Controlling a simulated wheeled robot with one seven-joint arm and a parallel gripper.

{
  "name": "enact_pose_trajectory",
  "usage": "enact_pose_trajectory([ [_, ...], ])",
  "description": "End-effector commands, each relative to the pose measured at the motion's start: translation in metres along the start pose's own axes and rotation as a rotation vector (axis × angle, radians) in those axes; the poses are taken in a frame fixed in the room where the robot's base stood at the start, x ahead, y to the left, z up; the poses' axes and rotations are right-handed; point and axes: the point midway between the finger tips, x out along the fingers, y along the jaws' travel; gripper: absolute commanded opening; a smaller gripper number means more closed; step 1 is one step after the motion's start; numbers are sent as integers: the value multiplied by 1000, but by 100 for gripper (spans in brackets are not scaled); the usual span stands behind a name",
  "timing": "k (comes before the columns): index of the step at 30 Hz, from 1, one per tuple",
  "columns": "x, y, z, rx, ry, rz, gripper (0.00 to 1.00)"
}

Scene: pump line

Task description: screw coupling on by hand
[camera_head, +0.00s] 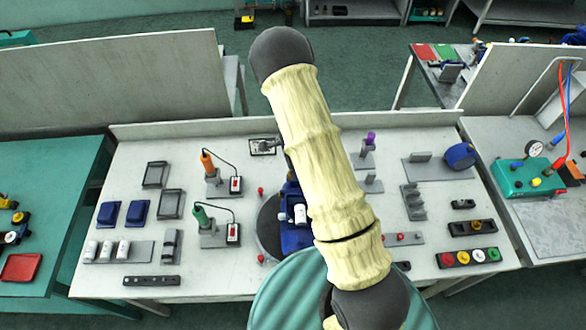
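A blue pump body (292,232) stands on a dark round plate (267,225) at the middle of the bench, partly hidden behind my arm. A small white cylindrical piece (300,214) shows on the pump's near side. I cannot tell if it is the coupling or how it is seated. My gripper does not show; my beige-sleeved arm crosses the middle of the picture and hides much of the pump area.
Orange (207,163) and green-handled tools (200,216) stand in holders left of the pump. Blue blocks (137,211) and empty grey trays (171,204) lie further left. A strip of coloured caps (466,258) and a blue drum (460,156) are at the right. The front-left bench is partly clear.

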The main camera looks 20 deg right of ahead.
Motion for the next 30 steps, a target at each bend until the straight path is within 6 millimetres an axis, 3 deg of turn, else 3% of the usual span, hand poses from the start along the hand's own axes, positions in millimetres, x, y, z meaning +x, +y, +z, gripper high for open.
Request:
enact_pose_trajectory([
  [4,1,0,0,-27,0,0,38],
  [12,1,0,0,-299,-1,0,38],
  [20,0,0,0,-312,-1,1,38],
  [30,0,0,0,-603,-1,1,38],
])
